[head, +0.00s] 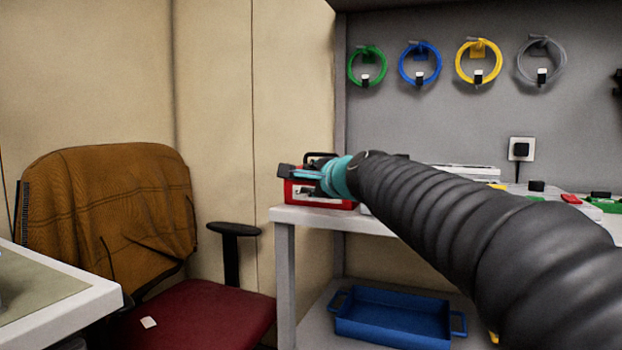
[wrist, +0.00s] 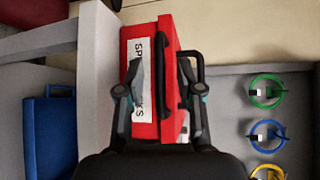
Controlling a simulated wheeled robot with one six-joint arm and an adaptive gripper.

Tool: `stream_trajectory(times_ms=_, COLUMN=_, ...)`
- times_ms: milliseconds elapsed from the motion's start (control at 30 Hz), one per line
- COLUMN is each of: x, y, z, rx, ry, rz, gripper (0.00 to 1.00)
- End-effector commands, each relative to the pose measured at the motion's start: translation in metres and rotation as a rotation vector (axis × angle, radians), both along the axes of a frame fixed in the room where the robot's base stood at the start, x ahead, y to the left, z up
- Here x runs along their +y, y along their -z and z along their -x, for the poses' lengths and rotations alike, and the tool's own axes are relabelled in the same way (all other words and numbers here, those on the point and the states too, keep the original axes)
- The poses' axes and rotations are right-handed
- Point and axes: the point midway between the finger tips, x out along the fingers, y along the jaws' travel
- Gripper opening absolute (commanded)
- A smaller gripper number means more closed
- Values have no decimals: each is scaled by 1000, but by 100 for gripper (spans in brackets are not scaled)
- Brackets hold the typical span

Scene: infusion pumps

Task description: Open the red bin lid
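The red bin (head: 305,195) stands at the left end of the white bench, partly hidden behind my gripper. In the wrist view the red bin (wrist: 138,45) appears turned sideways, with a white lettered label partly covered by a finger. Its red lid (wrist: 167,30) carries a black bar handle (wrist: 165,75), and a black loop (wrist: 199,68) shows beyond it. I cannot tell whether the lid is slightly raised. My gripper (head: 298,173) is at the bin. In the wrist view my gripper (wrist: 161,72) is open, its fingers on either side of the bar handle, with no clear contact.
The white bench (head: 290,217) runs right, with small items on it. A blue tray (head: 393,318) sits on the shelf below. A chair (head: 200,320) with a brown cover stands left, beside another table (head: 60,310). Coloured coils (head: 420,47) hang on the grey wall.

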Motion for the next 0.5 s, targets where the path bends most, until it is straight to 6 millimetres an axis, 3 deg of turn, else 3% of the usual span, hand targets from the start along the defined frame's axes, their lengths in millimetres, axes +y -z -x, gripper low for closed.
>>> stream_trajectory(times_ms=200, x=8, y=2, z=-16, rx=0, ry=0, rz=0, gripper=36)
stream_trajectory(times_ms=500, x=9, y=3, z=-19, rx=0, ry=0, rz=1, gripper=36)
